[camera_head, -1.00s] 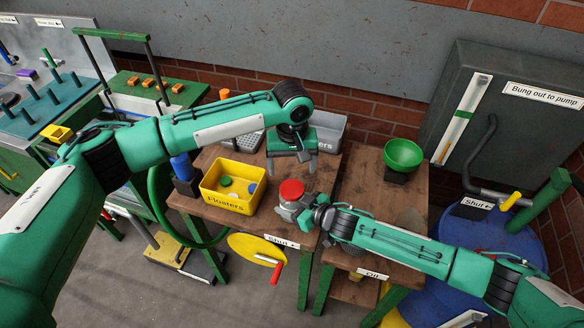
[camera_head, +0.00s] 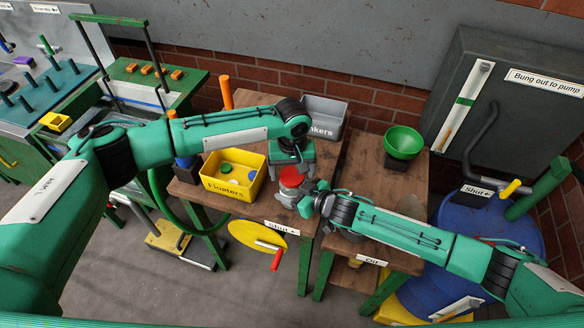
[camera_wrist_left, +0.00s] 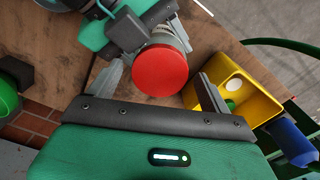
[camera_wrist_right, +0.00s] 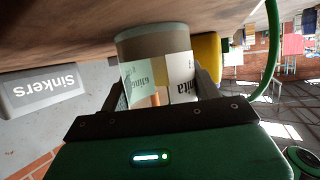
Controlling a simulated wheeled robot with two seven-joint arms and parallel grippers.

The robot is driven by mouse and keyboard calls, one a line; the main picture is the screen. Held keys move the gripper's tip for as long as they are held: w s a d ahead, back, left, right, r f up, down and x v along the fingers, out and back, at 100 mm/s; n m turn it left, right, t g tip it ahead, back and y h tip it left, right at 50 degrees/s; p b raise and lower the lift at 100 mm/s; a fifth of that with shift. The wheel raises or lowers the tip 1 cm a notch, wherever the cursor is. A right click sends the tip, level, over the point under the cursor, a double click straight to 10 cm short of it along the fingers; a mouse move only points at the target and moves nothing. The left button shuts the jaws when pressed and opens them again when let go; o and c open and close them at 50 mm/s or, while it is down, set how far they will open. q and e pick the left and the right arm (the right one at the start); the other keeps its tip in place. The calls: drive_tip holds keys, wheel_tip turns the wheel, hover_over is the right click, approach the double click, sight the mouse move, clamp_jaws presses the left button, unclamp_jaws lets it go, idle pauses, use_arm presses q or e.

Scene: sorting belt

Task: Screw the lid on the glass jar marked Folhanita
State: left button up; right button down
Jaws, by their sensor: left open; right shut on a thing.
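The glass jar (camera_wrist_right: 157,70) stands on the wooden table, and its label shows the letters "nita" in the right wrist view. The round red lid (camera_wrist_left: 160,71) sits on top of the jar; how tightly it is on, I cannot tell. My right gripper (camera_head: 308,200) is shut around the jar's side, low down. My left gripper (camera_head: 291,170) is open just above the jar. In the left wrist view, its fingers stand on either side of the lid, with a gap between them and it. The jar's far side is hidden.
A yellow bin marked Floaters (camera_head: 232,190) stands left of the jar, and a grey bin marked Sinkers (camera_head: 332,112) stands behind. A green bowl (camera_head: 403,141) stands on the right-hand table. The tabletop between the jar and the grey bin is mostly clear.

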use_arm(q)
drive_tip(key=c, duration=1.1)
drive_tip(key=o, duration=1.1)
drive_tip(key=shift+r, duration=0.1)
drive_tip(key=shift+r, duration=2.2)
drive_tip(key=o, duration=0.4)
drive_tip(key=shift+r, duration=0.1)
wheel_tip(320, 180, up, 12)
